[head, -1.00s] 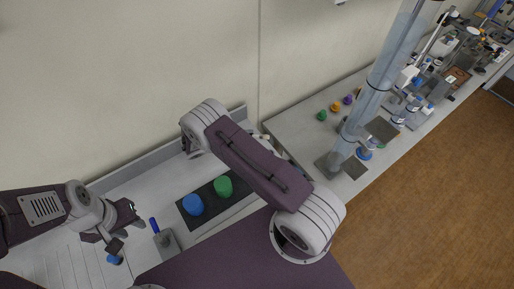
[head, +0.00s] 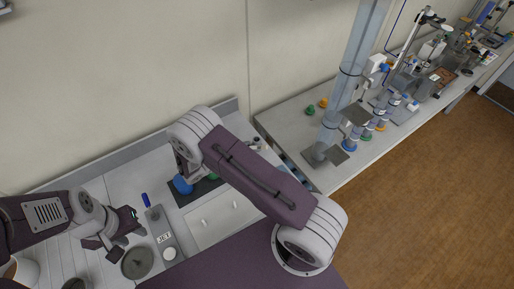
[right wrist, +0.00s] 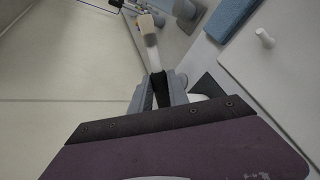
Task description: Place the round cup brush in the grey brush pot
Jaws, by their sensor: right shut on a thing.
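My right gripper (right wrist: 162,92) is shut on a thin pale piece that I take to be the round cup brush (right wrist: 151,50). Beyond the fingertips it shows a whitish shaft and a tan end. In the head view the right gripper and the brush are hidden behind my right arm. I cannot pick out the grey brush pot for certain; a dark grey round vessel (head: 137,262) stands on the counter at the lower left. My left gripper (head: 112,240) is above the counter beside it, its jaw gap unclear.
A blue item (head: 182,186) lies on a dark mat by my right arm. A grey labelled block (head: 161,228) and a blue upright piece (head: 146,199) stand left of it. A clear column (head: 345,85) rises on the right bench.

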